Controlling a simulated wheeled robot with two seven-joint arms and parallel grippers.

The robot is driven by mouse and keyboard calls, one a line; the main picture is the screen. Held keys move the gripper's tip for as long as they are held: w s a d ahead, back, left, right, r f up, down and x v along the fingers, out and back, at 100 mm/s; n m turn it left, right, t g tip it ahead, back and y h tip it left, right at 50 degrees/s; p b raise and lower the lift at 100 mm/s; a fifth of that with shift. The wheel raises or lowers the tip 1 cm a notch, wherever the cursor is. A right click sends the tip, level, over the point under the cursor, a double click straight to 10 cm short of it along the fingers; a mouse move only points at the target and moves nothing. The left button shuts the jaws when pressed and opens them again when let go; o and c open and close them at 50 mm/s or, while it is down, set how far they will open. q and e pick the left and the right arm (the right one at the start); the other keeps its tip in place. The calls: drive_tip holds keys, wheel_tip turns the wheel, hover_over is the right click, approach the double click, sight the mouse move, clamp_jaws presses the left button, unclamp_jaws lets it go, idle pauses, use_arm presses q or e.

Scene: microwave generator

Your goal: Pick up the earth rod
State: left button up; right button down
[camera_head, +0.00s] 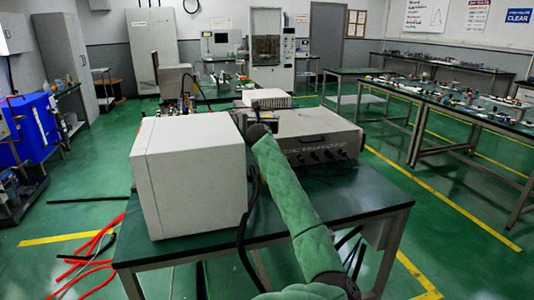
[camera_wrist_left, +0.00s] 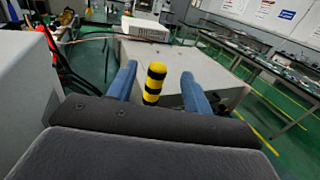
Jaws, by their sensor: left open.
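A short upright rod with yellow and black bands, which I take to be the earth rod (camera_wrist_left: 154,84), shows in the left wrist view. My left gripper (camera_wrist_left: 159,71) is open, with one blue finger on each side of the rod. There is a gap to the right finger; the left finger is closer, and I cannot tell whether it touches. The rod's lower end is hidden behind the gripper's dark body. In the head view, the dark end of my left arm (camera_head: 259,131) is beside the white box, and the rod cannot be made out there. My right gripper is not in view.
A large white box (camera_head: 190,178) stands left of my left arm on the dark table (camera_head: 345,202). A grey instrument (camera_head: 310,130) with knobs is behind and right, with a smaller light unit (camera_head: 266,97) beyond. Black and red cables (camera_wrist_left: 65,68) run close to the gripper's left.

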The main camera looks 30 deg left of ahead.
use_arm(q)
drive_tip(key=w+a+f, duration=0.2)
drive_tip(key=w+a, duration=0.1)
drive_tip(key=w, duration=0.4)
drive_tip(key=shift+a+f+b, duration=0.25)
drive_tip(key=shift+f+b, duration=0.15)
drive_tip(key=shift+b, duration=0.05)
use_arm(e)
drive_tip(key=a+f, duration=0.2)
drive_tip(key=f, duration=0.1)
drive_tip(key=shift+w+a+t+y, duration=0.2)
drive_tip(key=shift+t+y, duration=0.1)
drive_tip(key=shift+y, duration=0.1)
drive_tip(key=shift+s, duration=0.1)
use_arm(q)
clamp_jaws()
